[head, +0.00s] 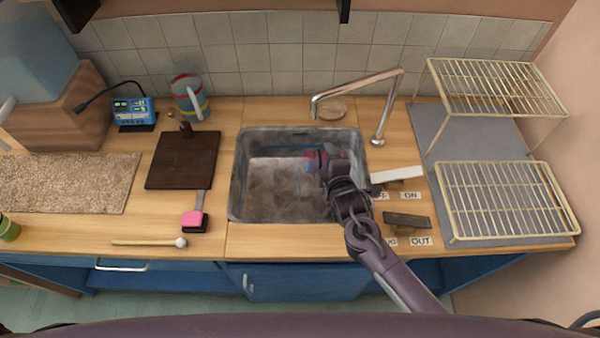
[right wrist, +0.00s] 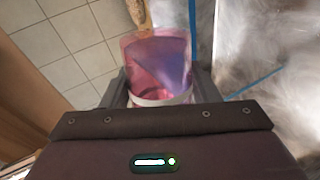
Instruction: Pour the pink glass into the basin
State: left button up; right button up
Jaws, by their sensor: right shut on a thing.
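The basin (head: 240,185) is a grey, worn metal sink set into the wooden counter. My right gripper (head: 322,160) is over the back right part of the basin. It is shut on the pink glass (head: 311,160), which is see-through. In the right wrist view, the glass (right wrist: 157,55) sits between the two fingers, with a pale band low on it. The wrist view is rolled, with wall tiles on the left and the basin (right wrist: 265,55) on the right. I cannot tell how far the glass is tilted or what is in it. My left gripper is not in view.
A tap (head: 358,88) arches over the basin's back edge. A wire rack (head: 500,200) and a pale lever (head: 397,175) are to the right. A dark board (head: 183,160), a pink-topped block (head: 194,218) and a mallet (head: 150,243) lie left of the basin.

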jog(key=shift+w+d+r, duration=0.1)
jog(key=shift+r, duration=0.05)
jog(key=shift+a+r+h+p, duration=0.2)
jog(key=shift+h+p, duration=0.1)
jog(key=shift+p, duration=0.15)
jog(key=shift+d+n, duration=0.1)
jog(key=shift+n, duration=0.2)
jog(key=shift+r+p, duration=0.15)
jog(key=shift+p, duration=0.25)
